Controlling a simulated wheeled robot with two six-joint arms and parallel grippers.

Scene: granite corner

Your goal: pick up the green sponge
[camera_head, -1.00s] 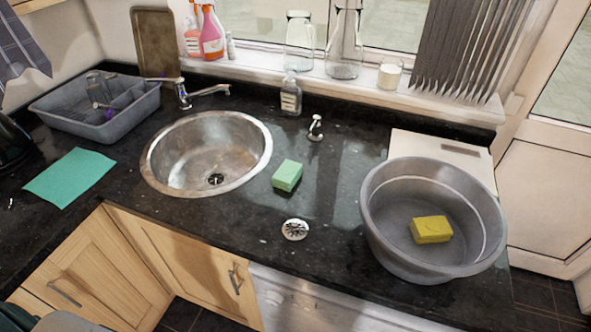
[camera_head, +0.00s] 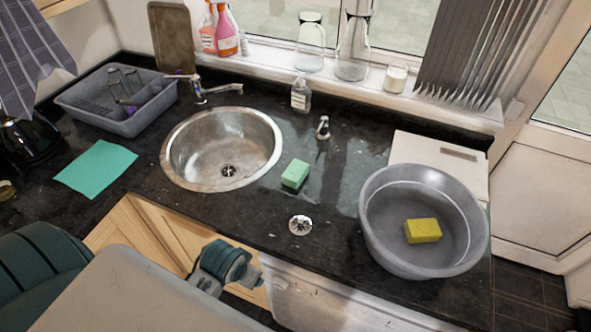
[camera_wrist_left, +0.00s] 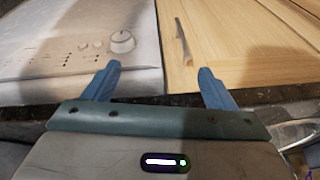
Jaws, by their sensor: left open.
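The green sponge (camera_head: 295,174) is a small pale green block. In the head view it lies on the dark worktop, just right of the round steel sink (camera_head: 222,149). Nothing is touching or covering it. My left gripper shows in the left wrist view (camera_wrist_left: 160,70) with its two blue fingers spread apart and nothing between them. In the head view my left arm comes in low from the left, with its wrist part in front of the cabinets, below the worktop edge and well short of the sponge. My right gripper is not in view.
A grey basin (camera_head: 424,217) with a yellow sponge (camera_head: 422,231) stands on the right. A teal cloth (camera_head: 96,170) and a dish rack (camera_head: 117,101) are left. The worktop's front edge lies between arm and sponge.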

